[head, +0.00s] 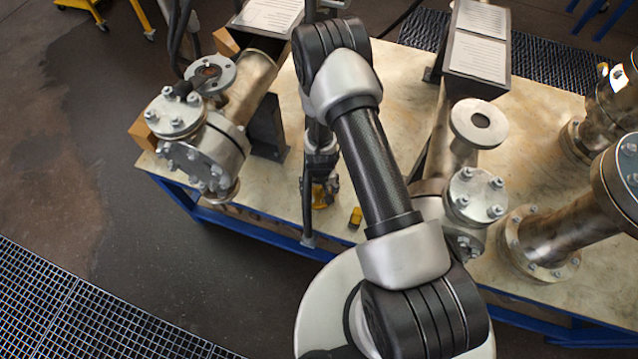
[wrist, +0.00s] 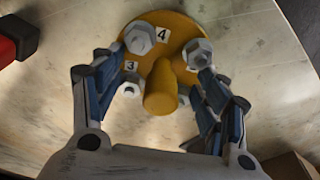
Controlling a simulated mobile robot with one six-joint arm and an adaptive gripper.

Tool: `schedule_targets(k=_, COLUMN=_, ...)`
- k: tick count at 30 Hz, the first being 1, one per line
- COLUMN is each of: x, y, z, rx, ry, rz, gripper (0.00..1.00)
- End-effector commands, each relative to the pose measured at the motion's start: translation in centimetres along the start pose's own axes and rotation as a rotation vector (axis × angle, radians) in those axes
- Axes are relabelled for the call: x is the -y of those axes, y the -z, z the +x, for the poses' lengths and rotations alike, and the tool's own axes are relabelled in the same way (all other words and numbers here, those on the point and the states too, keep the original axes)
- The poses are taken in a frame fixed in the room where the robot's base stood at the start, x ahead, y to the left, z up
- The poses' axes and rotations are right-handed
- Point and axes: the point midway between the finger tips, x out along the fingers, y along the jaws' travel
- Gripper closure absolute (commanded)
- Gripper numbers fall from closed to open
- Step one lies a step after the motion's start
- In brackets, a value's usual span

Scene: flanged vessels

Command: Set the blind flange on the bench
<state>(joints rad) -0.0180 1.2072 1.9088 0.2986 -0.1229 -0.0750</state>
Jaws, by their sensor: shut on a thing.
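The blind flange (wrist: 150,72) is a yellow disc with a stubby yellow handle, hex bolts and number tags 3 and 4. In the wrist view it lies between the blue-padded fingers of my gripper (wrist: 161,66), which is shut on it. In the head view my gripper (head: 322,178) points down near the front edge of the bench (head: 290,85), with a bit of the yellow flange (head: 321,196) showing below it. My arm hides part of this area. The pale bench top lies behind the flange in the wrist view; I cannot tell whether they touch.
A flanged vessel (head: 205,145) stands left of my gripper, and another (head: 470,195) stands to the right. More steel pipework (head: 545,235) is at far right. A small yellow block (head: 355,217) is by the bench edge. A red and black object (wrist: 15,40) shows in the wrist view.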

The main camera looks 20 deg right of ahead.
Motion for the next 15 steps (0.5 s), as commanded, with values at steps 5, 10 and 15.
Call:
schedule_targets(k=5, x=0.05, y=0.23, z=0.00, rx=-0.005, ry=0.001, rz=0.000, gripper=0.90)
schedule_targets(k=10, x=0.04, y=0.18, z=0.22, rx=-0.005, ry=0.001, rz=0.000, gripper=0.90)
schedule_targets(k=15, x=0.02, y=0.01, z=0.37, rx=-0.001, ry=0.000, rz=0.000, gripper=0.26)
